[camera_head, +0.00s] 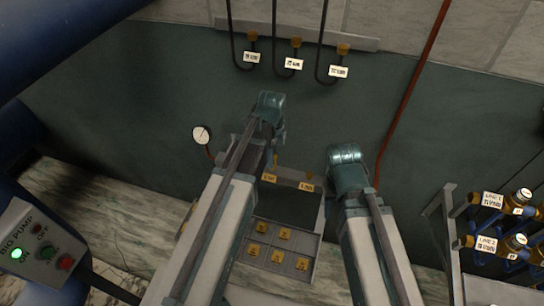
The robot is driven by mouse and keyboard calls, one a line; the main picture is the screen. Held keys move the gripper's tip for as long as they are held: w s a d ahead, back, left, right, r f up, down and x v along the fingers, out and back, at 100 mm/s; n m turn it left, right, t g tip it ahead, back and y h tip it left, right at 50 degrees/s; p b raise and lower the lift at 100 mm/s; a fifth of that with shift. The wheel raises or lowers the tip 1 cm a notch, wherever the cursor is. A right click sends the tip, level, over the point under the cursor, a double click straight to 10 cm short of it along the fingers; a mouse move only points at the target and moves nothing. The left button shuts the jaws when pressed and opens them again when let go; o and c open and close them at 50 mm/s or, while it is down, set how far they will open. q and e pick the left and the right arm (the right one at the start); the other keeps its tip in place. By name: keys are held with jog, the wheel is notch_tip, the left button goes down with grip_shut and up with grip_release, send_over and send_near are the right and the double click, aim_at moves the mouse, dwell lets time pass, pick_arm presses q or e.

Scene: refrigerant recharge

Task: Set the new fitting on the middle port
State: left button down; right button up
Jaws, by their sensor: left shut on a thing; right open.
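My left arm reaches up the middle, and its wrist end hangs over a low shelf (288,175) against the dark wall. My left gripper (273,155) is shut on a small brass fitting (275,160), mostly hidden behind my arm. The shelf bears small yellow labels, one (269,178) close below the held fitting and another to its right (306,187). Its left part is hidden, so I cannot tell which spot is the middle port or whether the fitting touches it. My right arm is raised to the right; its gripper is hidden behind it.
A grey tray (258,228) with several yellow-labelled compartments lies below the shelf. Three black hoses with brass ends and white tags hang from a rail (365,42) above. A gauge (201,135) is at left, a red pipe (410,90) and a bottle rack (448,215) at right.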

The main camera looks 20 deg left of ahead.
pick_arm(q)
jog(key=shift+f+b, duration=0.35)
jog(key=shift+c, duration=1.8)
grip_release()
jog(key=shift+r, duration=0.1)
notch_tip(320, 180, up, 14)
jog(key=p, duration=1.4)
notch_tip(320, 180, up, 6)
jog(key=p, duration=0.5)
jog(key=shift+p, duration=0.4)
